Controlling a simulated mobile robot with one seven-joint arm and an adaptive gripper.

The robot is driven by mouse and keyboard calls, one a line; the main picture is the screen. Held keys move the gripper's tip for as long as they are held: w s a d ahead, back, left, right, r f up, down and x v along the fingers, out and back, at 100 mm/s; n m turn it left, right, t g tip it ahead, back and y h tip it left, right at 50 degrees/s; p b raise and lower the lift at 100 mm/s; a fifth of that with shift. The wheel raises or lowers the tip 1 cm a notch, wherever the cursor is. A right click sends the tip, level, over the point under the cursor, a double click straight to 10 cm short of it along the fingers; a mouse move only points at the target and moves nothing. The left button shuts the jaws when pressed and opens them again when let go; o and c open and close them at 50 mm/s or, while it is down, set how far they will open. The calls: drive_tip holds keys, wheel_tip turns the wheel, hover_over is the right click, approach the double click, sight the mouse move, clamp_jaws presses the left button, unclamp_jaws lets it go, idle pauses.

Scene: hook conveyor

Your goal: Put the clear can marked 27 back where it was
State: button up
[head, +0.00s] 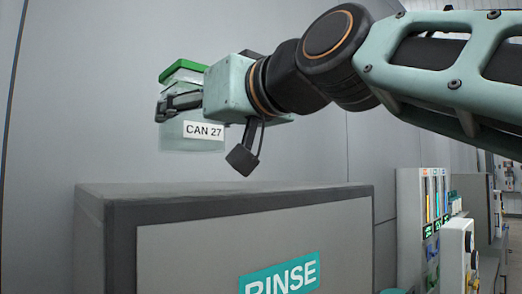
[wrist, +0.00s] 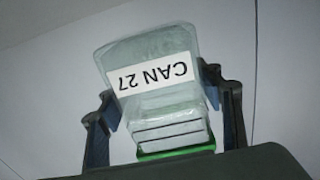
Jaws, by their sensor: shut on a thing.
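The clear can marked 27 (head: 200,135) is a see-through box with a green lid and a white "CAN 27" label. My gripper (head: 180,103) is shut on it below the lid and holds it upright in the air, above the level of the grey rinse cabinet's top. In the wrist view the can (wrist: 155,95) sits between the two dark fingers of my gripper (wrist: 165,112), and its label appears upside down. The can looks empty, but I cannot tell for sure.
The grey cabinet (head: 230,240) with a teal "RINSE" sign (head: 280,277) stands below my arm. Plain grey wall panels (head: 95,90) rise behind. White units with coloured gauges (head: 432,200) stand at the right. The air around the can looks clear.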

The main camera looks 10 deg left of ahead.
sight(191, 152)
drive_tip(key=shift+w+a+f, duration=0.35)
drive_tip(key=shift+w+f, duration=0.1)
drive_tip(key=shift+f, duration=0.15)
drive_tip(key=f, duration=0.3)
drive_tip(key=shift+w+a+f, duration=0.2)
drive_tip(key=shift+w, duration=0.1)
drive_tip(key=shift+f, duration=0.25)
drive_tip(key=shift+f, duration=0.1)
drive_tip(key=shift+f, duration=0.1)
drive_tip(key=o, duration=1.8)
